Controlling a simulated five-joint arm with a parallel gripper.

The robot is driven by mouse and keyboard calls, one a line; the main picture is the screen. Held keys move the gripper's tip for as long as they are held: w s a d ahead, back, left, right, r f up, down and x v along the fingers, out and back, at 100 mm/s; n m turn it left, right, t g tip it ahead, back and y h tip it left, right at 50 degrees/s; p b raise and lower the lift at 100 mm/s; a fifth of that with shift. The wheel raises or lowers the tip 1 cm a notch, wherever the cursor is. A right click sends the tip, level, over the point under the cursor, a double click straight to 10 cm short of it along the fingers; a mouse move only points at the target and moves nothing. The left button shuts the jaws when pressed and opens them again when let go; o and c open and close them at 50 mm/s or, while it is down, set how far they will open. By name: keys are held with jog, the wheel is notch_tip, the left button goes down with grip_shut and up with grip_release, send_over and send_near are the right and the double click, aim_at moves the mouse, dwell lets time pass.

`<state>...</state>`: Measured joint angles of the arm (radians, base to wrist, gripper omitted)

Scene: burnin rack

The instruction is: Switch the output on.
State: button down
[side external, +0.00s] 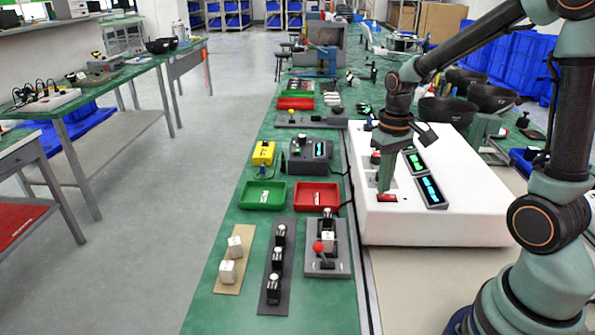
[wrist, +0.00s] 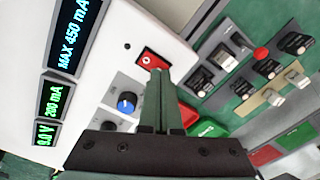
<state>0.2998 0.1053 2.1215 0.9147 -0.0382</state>
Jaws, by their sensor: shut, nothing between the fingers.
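The white power supply box (side external: 450,205) sits on the bench, and its top also fills the left of the wrist view (wrist: 105,70). A red rocker switch (side external: 388,198) is on its near left part; in the wrist view the red switch (wrist: 151,61) shows just beyond my fingertips. My gripper (side external: 383,190) points down at the switch with its fingers together and empty; in the wrist view the fingers (wrist: 160,75) end at the switch's near edge, partly covering it. I cannot tell whether they touch it. Lit displays (wrist: 75,35) read "MAX 450 mA" and "200 mA".
A blue knob (wrist: 127,102) is beside the switch on the box. Green (side external: 263,195) and red (side external: 317,196) trays and switch panels (side external: 327,262) lie left of the box. The aisle floor (side external: 200,180) further left is clear.

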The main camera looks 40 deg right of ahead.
jog(key=shift+f, duration=0.65)
dwell(0.3)
jog(key=shift+r, duration=3.55)
jog(key=shift+a, duration=0.1)
